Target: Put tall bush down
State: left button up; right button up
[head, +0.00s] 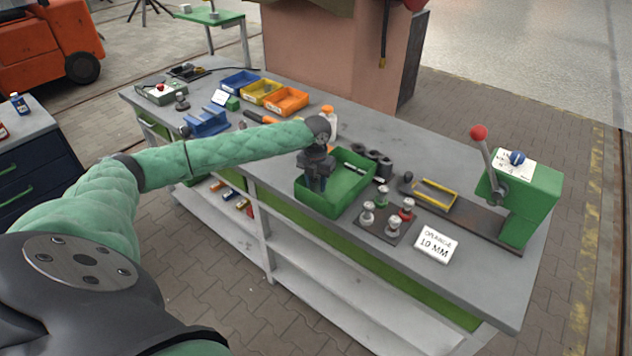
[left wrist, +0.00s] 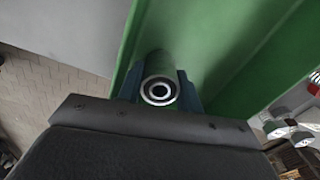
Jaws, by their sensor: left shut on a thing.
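My left gripper (head: 317,184) reaches down over the left part of the green tray (head: 357,201) on the workbench. In the left wrist view its fingers (left wrist: 160,100) are shut on the tall bush (left wrist: 160,91), seen end-on as a pale metal ring around a dark bore. Green tray surfaces lie close around it. I cannot tell whether the bush touches the tray floor. In the head view the gripper hides the bush. My right gripper is not in view.
Several dark cylinders (head: 372,158) stand behind the tray. A green lever press (head: 522,200) stands at the right end. Orange (head: 286,101) and yellow bins sit farther back.

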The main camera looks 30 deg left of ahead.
aim_at(316, 179)
pick_arm(q)
jog(key=o, duration=0.9)
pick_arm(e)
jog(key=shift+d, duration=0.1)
pick_arm(q)
jog(key=shift+r, duration=0.2)
jog(key=shift+r+b, duration=0.4)
jog(key=shift+b, duration=0.05)
notch_tip(316, 179, up, 4)
jog(key=shift+f+b, duration=0.1)
jog(key=shift+b, duration=0.85)
notch_tip(316, 179, up, 6)
jog(key=shift+b, duration=1.05)
jog(key=shift+r, duration=0.6)
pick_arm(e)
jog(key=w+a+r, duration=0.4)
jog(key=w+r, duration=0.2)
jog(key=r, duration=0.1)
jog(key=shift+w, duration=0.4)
pick_arm(q)
jog(key=shift+f, duration=0.1)
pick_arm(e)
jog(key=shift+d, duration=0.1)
